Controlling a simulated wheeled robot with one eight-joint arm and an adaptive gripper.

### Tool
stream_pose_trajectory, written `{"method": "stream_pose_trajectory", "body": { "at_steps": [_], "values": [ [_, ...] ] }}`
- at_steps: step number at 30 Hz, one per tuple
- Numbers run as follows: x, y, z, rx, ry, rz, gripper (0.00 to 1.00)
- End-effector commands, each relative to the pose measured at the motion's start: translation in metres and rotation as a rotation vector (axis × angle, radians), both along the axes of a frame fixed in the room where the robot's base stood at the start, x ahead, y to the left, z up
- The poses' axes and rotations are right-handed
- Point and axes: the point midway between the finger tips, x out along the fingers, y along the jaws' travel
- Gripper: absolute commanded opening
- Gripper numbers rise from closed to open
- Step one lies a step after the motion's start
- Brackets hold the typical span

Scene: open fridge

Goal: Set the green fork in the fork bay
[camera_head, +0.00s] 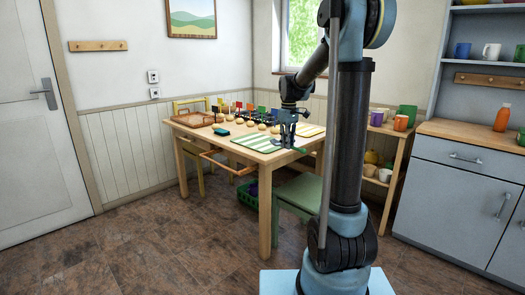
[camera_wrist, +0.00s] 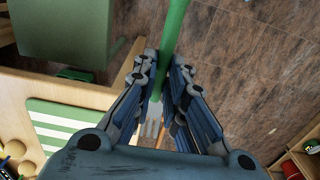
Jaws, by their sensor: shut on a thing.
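My gripper (camera_head: 287,140) hangs over the near right part of the wooden table in the head view. In the wrist view its fingers (camera_wrist: 164,68) are shut on the green fork (camera_wrist: 174,30). The green handle runs up past the fingertips to the top edge. The pale tines (camera_wrist: 153,122) point down the picture, between the fingers. The fork is clear of the tabletop, with floor showing behind the handle. I cannot make out a fork bay in either view; the wood-framed drawer (camera_head: 228,166) at the table's front is too small to see into.
The table (camera_head: 264,162) bears a green striped mat (camera_head: 257,143), which also shows in the wrist view (camera_wrist: 62,128), a yellow striped mat (camera_head: 311,130), a brown tray (camera_head: 193,119) and several small items at the back. A green chair (camera_head: 300,192) stands at the right side. Floor in front is clear.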

Motion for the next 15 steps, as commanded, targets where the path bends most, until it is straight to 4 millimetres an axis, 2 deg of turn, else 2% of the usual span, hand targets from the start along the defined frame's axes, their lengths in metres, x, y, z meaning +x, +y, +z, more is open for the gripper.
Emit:
{"method": "stream_pose_trajectory", "body": {
  "at_steps": [3,11,15],
  "values": [
    [0.007,-0.004,-0.009,0.000,0.000,-0.040,0.00],
    [0.028,-0.029,-0.042,-0.001,0.004,-0.214,0.00],
    [0.039,-0.038,-0.064,0.000,0.001,-0.330,0.00]
  ]
}}
